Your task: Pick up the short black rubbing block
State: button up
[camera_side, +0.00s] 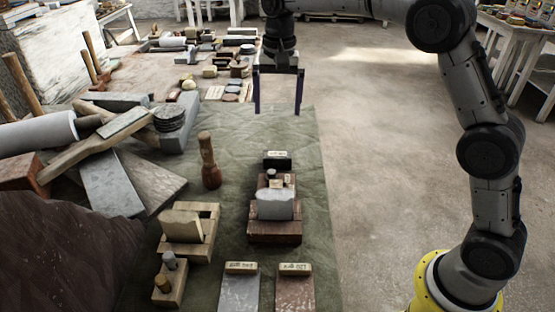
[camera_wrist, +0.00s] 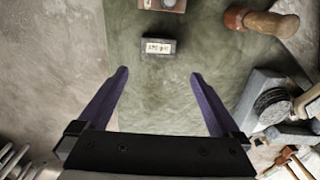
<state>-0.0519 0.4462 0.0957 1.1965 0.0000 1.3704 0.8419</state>
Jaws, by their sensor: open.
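The short black rubbing block (camera_side: 277,161) has a pale label on its top and lies on the green cloth, just behind a reddish-brown wooden stand. In the wrist view the block (camera_wrist: 158,47) shows near the top, ahead of my fingers. My gripper (camera_side: 278,110) hangs above the far part of the cloth, behind the block and higher than it. In the wrist view my gripper (camera_wrist: 158,75) is open, with two purple fingers wide apart and nothing between them.
The brown wooden stand (camera_side: 275,230) holds a grey-white piece close in front of the block. A wooden mallet (camera_side: 209,162) stands upright to the left. Stone slabs (camera_side: 112,183) and tools crowd the far left. Cloth (camera_side: 300,130) around the block's right and back is clear.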

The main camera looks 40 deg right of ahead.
aim_at(277, 153)
notch_tip(277, 153, down, 16)
jog(key=shift+r, duration=0.25)
jog(key=shift+w+r, duration=0.1)
jog(key=c, duration=1.3)
jog(key=shift+o, duration=0.2)
jog(key=shift+r, duration=0.55)
notch_tip(277, 153, up, 2)
jog(key=shift+r, duration=0.25)
jog(key=s+r, duration=0.9)
jog(key=s, duration=0.5)
jog(key=shift+d+r, duration=0.2)
jog(key=shift+d, duration=0.2)
